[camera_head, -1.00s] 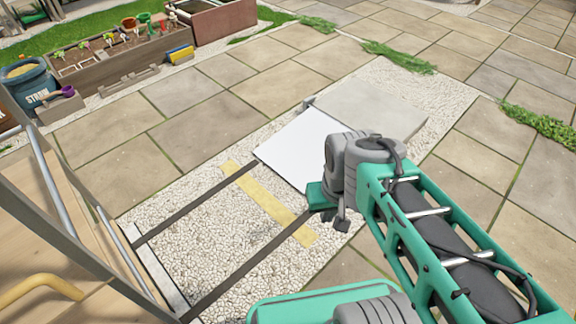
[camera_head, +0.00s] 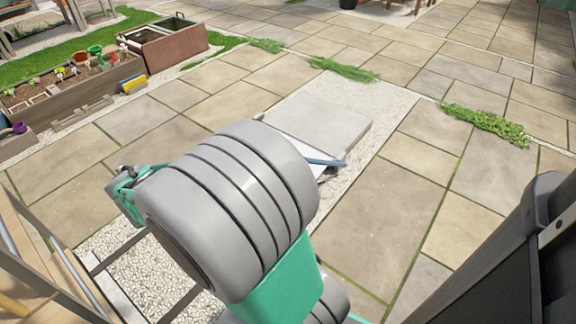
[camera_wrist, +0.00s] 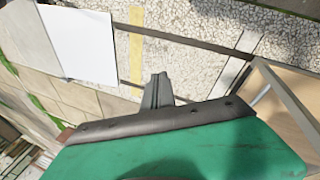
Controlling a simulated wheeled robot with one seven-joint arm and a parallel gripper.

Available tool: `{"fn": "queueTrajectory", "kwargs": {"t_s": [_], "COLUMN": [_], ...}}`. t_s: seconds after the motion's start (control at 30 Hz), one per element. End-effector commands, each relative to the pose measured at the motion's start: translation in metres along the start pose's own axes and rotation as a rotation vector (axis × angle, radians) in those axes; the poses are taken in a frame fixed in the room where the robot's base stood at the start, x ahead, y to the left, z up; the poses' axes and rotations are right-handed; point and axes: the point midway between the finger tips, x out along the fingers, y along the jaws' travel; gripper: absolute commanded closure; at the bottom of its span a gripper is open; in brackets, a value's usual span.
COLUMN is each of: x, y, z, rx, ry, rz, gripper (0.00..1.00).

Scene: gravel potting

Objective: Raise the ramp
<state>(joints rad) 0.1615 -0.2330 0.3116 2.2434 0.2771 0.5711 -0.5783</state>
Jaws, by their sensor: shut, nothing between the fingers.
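The white ramp panel (camera_wrist: 78,42) shows at the upper left of the wrist view, with two dark rails (camera_wrist: 190,43) running from it across the gravel. In the head view my arm covers most of the ramp. Only a pale corner and a blue-grey bar (camera_head: 322,161) show beside the concrete slab (camera_head: 318,122). I cannot tell the panel's tilt. My gripper (camera_wrist: 157,80) is shut and empty in the wrist view. Its fingertips appear over the gravel between the rails, to the right of the panel, apart from it in the picture.
A wooden structure with a metal rail (camera_wrist: 285,100) stands at the right of the wrist view. A yellow strip (camera_wrist: 136,45) lies across the gravel beside the panel. In the head view a planter bed (camera_head: 75,88) stands at the back left. Paving to the slab's right is open.

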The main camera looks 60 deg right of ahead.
Motion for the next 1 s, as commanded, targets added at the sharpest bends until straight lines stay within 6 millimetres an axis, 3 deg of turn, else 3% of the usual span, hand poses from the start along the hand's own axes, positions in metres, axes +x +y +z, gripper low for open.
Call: {"fn": "queueTrajectory", "kwargs": {"t_s": [0.03,0.1,0.2,0.3,0.4,0.5,0.67,1.0], "x": [0.026,0.066,0.109,0.133,0.144,0.15,0.165,0.214], "y": [0.045,0.104,0.17,0.206,0.221,0.226,0.237,0.285], "z": [0.013,0.041,0.099,0.151,0.184,0.197,0.204,0.232], "rx": [-0.112,-0.337,-0.704,-1.047,-1.287,-1.398,-1.414,-1.409], "ry": [-0.078,-0.204,-0.443,-0.672,-0.827,-0.896,-0.907,-0.905], "rz": [0.085,0.21,0.319,0.336,0.313,0.295,0.292,0.292], "gripper": [1.0,1.0,1.0,1.0,1.0,1.0,1.0,1.0]}}
